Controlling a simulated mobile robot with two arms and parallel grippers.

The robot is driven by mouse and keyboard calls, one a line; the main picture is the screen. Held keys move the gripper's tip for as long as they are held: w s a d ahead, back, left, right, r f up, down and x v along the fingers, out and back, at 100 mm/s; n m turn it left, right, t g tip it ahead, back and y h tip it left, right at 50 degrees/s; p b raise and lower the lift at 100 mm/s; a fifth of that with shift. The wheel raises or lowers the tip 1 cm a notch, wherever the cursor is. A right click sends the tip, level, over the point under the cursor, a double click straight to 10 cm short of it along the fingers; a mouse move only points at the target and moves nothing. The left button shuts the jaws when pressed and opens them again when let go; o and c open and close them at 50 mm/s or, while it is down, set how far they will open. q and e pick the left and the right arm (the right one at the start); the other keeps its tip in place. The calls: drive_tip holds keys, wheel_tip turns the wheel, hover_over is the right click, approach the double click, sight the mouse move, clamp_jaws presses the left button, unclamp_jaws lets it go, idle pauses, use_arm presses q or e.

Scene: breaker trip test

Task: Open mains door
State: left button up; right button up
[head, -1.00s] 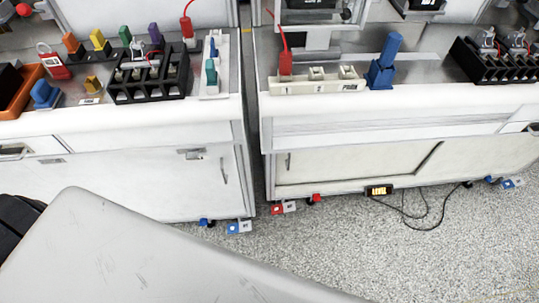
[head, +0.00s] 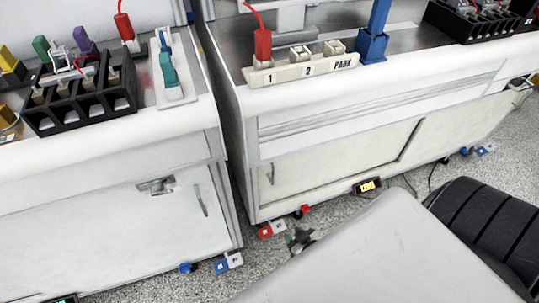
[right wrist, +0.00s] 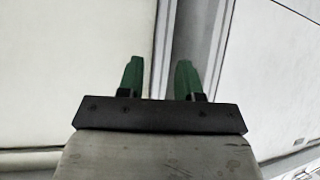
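No door is labelled as mains in readable text. The left bench has a white cabinet door with an upright bar handle (head: 201,200) and a small latch plate (head: 156,186); it looks shut. The right bench has a pale door panel (head: 330,165) with a small upright handle (head: 269,175) at its left end; it also looks shut. My right gripper (head: 298,238) has green fingers and is low before the right bench's left corner. In the right wrist view its fingers (right wrist: 160,82) are apart with nothing between them, facing pale panels and grey upright strips. My left gripper is out of view.
A white rail (head: 300,66) marked 1, 2 and PARK holds a red plug (head: 262,46). A black breaker block (head: 82,95) is on the left bench. Red and blue tags lie by the bench feet. A lit LEVEL box (head: 368,186) is at the right bench's base.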

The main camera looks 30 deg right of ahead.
drive_tip(key=w+d+r+t+b, duration=0.2)
drive_tip(key=w+r+t+b, duration=0.1)
drive_tip(key=w+r+b, duration=0.15)
use_arm(q)
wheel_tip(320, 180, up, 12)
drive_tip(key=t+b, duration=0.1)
drive_tip(key=b, duration=0.1)
use_arm(e)
drive_tip(key=t, duration=0.4)
approach(273, 172)
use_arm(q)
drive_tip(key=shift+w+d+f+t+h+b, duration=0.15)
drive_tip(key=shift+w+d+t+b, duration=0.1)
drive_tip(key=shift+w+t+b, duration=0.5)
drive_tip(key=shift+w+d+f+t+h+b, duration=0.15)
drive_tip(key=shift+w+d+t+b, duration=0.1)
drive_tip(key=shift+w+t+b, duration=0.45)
use_arm(e)
drive_tip(key=shift+m, duration=0.3)
drive_tip(key=shift+w+d+f, duration=0.1)
drive_tip(key=shift+w+d, duration=0.05)
drive_tip(key=shift+w, duration=5.15)
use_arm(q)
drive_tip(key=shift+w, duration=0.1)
use_arm(e)
clamp_jaws()
